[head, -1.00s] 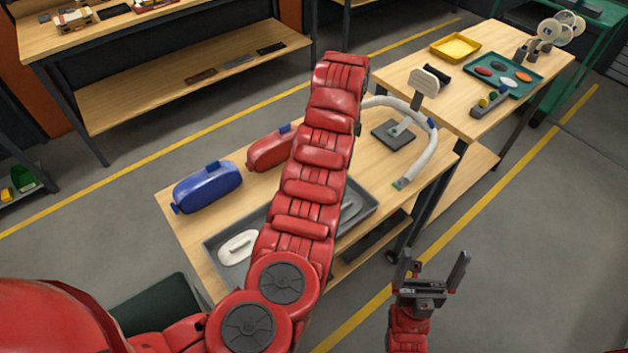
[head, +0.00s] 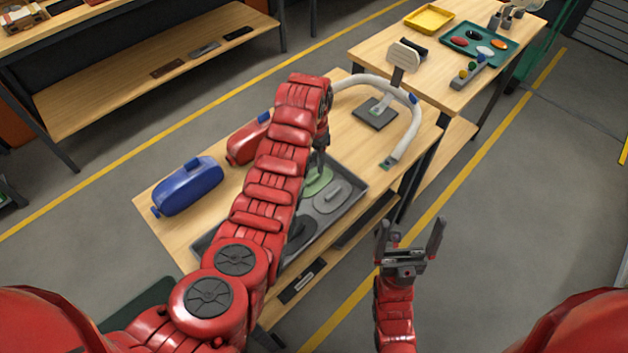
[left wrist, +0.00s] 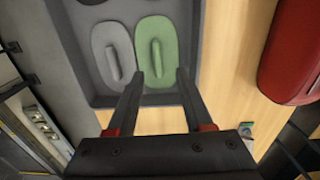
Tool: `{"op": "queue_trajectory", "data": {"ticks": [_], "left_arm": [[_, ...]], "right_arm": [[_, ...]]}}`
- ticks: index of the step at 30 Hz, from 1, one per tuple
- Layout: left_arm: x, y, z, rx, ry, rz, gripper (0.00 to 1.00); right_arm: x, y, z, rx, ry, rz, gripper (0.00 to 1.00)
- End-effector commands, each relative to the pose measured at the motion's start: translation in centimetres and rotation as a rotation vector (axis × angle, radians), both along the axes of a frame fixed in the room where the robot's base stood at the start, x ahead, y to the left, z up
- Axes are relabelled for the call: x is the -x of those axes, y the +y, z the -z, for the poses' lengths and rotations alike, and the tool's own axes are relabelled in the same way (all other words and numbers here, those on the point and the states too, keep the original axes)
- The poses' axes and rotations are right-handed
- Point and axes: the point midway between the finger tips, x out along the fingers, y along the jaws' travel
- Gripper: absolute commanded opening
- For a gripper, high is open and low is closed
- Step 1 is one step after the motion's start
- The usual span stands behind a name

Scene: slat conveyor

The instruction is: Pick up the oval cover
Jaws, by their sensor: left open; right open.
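A grey tray (head: 350,186) on the near workbench holds flat covers with raised handles. A grey oval-looking cover (head: 328,197) lies beside a green rounded cover (head: 318,180). In the left wrist view, the grey cover (left wrist: 113,52) is left of the green cover (left wrist: 155,42). My left gripper (left wrist: 160,76) is open and empty; its fingertips appear around the near end of the green cover's handle, and contact cannot be told. In the head view my left arm hides part of the tray. My right gripper (head: 411,235) is open and empty, clear of the bench.
A blue case (head: 187,187) and a red case (head: 246,141) stand behind the tray. A curved white tube (head: 410,125) and a stand on a dark base (head: 375,113) are at the bench's right. A second bench (head: 440,85) holds a yellow tray (head: 429,19).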

Motion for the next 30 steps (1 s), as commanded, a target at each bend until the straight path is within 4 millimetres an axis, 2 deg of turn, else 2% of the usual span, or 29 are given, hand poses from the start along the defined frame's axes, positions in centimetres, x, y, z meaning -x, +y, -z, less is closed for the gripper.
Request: {"op": "queue_trajectory", "data": {"ticks": [6,12,15,21,30], "left_arm": [[0.2,0.0,0.9,-0.001,0.004,0.0,0.51],[0.6,-0.2,3.3,-0.002,0.008,0.001,0.51],[0.3,-0.2,4.4,0.0,0.004,-0.002,0.51],[0.3,-0.2,5.4,0.001,0.001,-0.001,0.51],[0.3,-0.2,5.6,0.001,-0.001,0.0,0.49]], "right_arm": [[0.0,0.0,-1.2,0.0,0.001,0.0,0.98],[0.0,0.0,-3.2,0.0,0.001,0.0,0.98],[0.0,0.0,-2.9,0.0,0.001,0.0,0.98],[0.0,0.0,-3.1,0.0,0.001,0.0,0.98],[0.0,0.0,-3.0,0.0,0.001,0.0,0.98]]}}
